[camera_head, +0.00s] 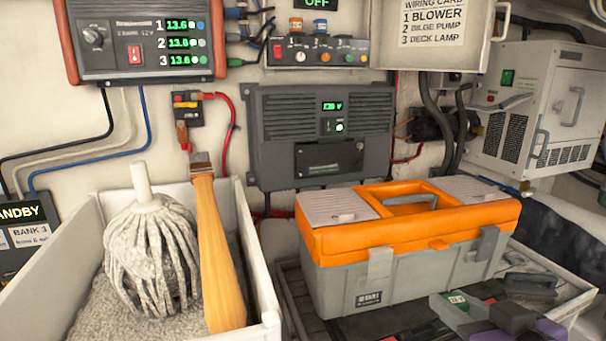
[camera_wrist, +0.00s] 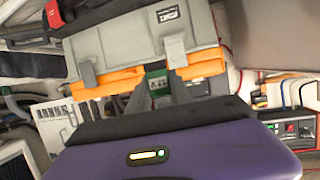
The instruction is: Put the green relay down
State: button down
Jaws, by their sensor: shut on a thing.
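My gripper (camera_head: 464,310), with purple and grey parts, is at the bottom right of the head view, in front of the toolbox. It is shut on the green relay (camera_head: 457,298), a small block of which only a green face with pale marks shows. In the wrist view the relay (camera_wrist: 157,84) sits between the two grey fingers of my gripper (camera_wrist: 158,96), with the toolbox behind it. The fingers hide much of the relay. I cannot tell whether it touches anything below.
An orange-lidded grey toolbox (camera_head: 385,285) stands on a dark tray surface with a pale rim (camera_head: 577,302). A white bin (camera_head: 258,270) at left holds a mop (camera_head: 150,250) and a wooden-handled tool (camera_head: 217,260). Electrical panels and cables line the back wall.

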jog(key=s+a+f+h, duration=0.1)
jog(key=f, duration=1.5)
jog(key=s+a+f+m, duration=0.1)
jog(key=s+f, duration=0.1)
jog(key=f, duration=1.4)
jog(key=shift+m+h, duration=0.3)
jog(key=shift+h, duration=0.1)
jog(key=shift+a+r, duration=0.1)
